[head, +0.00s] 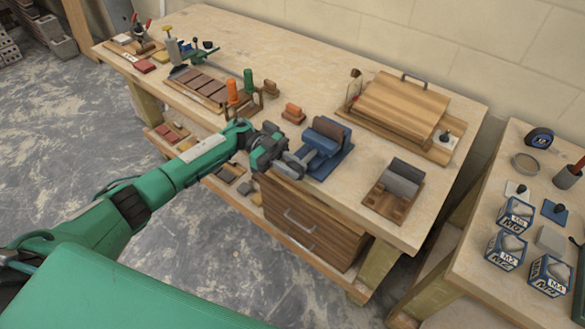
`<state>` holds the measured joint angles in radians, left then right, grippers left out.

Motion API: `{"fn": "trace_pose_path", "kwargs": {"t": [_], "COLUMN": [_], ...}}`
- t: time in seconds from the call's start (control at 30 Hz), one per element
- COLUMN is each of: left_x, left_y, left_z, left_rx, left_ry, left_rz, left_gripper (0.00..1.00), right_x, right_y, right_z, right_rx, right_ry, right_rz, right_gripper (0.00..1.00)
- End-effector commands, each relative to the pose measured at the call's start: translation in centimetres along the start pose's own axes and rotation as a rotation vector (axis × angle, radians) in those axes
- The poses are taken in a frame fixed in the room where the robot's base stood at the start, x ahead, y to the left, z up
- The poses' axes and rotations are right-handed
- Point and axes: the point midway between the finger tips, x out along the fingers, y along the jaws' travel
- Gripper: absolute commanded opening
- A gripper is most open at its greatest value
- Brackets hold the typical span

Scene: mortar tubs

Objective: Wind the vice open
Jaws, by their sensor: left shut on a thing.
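The blue vice (322,143) stands on the front edge of the wooden workbench (390,225). It has a blue base plate and a darker brown-grey block at its jaws; I cannot tell how wide the jaws are. My left arm reaches in from the left. My left gripper (291,162) is at the front-left side of the vice, shut on the vice's handle. The handle itself is mostly hidden by the gripper. My right gripper is not in view.
Orange and green screwdrivers (248,82) stand in a rack left of the vice. A grey block on a wooden base (400,180) sits to its right, a wooden box (400,103) behind. Drawers (300,218) are below. Another table with labelled boxes (507,249) stands at right.

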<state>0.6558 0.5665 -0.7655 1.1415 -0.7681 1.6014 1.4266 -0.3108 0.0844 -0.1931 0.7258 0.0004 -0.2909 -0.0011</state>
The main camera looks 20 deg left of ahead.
Motion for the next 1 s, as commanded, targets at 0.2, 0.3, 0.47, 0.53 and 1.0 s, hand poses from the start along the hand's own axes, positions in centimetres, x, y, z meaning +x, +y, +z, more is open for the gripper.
{"fn": "trace_pose_path", "kwargs": {"t": [0.2, 0.3, 0.47, 0.53, 1.0], "left_x": [-0.2, -0.2, -0.2, -0.2, -2.5], "left_y": [-0.4, -0.4, -0.4, -0.3, -0.2], "left_z": [-0.6, -0.6, -0.6, -0.5, 0.1], "left_rx": [0.009, 0.009, 0.009, 0.008, 0.003], "left_ry": [0.007, 0.007, 0.006, 0.006, 0.002], "left_rz": [-0.012, -0.012, -0.011, -0.009, -0.005], "left_gripper": [0.00, 0.00, 0.37, 0.43, 0.43], "right_x": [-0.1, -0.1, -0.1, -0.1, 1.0], "right_y": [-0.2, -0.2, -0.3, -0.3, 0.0], "right_z": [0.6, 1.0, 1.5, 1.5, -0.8], "right_rx": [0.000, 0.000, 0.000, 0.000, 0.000], "right_ry": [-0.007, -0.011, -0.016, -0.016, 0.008], "right_rz": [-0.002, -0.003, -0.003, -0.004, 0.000], "right_gripper": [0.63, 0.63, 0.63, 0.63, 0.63]}}
